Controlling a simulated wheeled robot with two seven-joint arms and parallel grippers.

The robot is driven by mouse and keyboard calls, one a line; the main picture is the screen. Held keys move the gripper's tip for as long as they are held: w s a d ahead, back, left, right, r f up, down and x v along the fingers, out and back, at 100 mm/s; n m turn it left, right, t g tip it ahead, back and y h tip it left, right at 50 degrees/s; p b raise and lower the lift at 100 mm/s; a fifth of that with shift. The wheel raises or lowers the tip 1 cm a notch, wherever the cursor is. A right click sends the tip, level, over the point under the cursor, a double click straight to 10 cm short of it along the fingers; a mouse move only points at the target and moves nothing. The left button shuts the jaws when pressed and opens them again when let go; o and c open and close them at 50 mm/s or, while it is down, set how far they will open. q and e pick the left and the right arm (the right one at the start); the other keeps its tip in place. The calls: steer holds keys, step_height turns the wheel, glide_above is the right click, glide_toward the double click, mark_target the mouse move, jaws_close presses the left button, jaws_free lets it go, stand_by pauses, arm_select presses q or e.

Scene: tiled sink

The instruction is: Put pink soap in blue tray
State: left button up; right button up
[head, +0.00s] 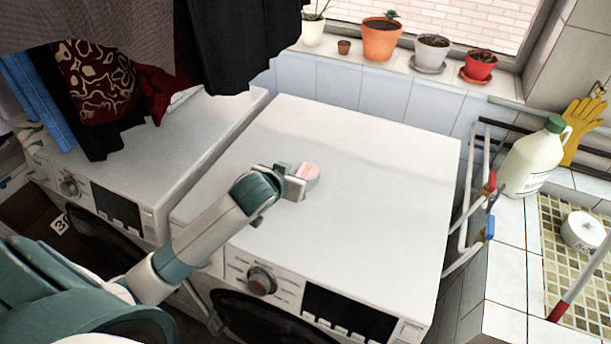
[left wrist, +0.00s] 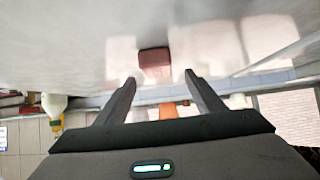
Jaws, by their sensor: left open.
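The pink soap (head: 309,170) lies on the white top of the right-hand washing machine. My left gripper (head: 293,183) is low over that top, right beside the soap on its near-left side. In the left wrist view the soap (left wrist: 155,58) shows reddish-brown, just beyond the fingertips and roughly centred between them. The left gripper (left wrist: 160,79) is open with nothing between its fingers. I cannot make out a blue tray in either view. My right gripper is not in view.
Clothes (head: 110,70) hang over the left machine. Potted plants (head: 381,40) stand on the windowsill. A white bottle with a green cap (head: 533,160) and a white round container (head: 582,232) are at the right by the tiled sink. The machine top (head: 370,220) is otherwise clear.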

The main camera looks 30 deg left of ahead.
mark_target(305, 172)
arm_select(q)
steer(key=shift+w, duration=0.1)
steer(key=shift+p+x, duration=1.3)
steer(key=shift+x, duration=0.5)
steer(key=shift+w+d+f, duration=0.2)
steer(key=shift+w+f, duration=0.3)
steer(key=shift+f, duration=0.1)
steer(key=c, duration=1.4)
steer(key=shift+o, duration=0.2)
steer(key=shift+r, duration=0.1)
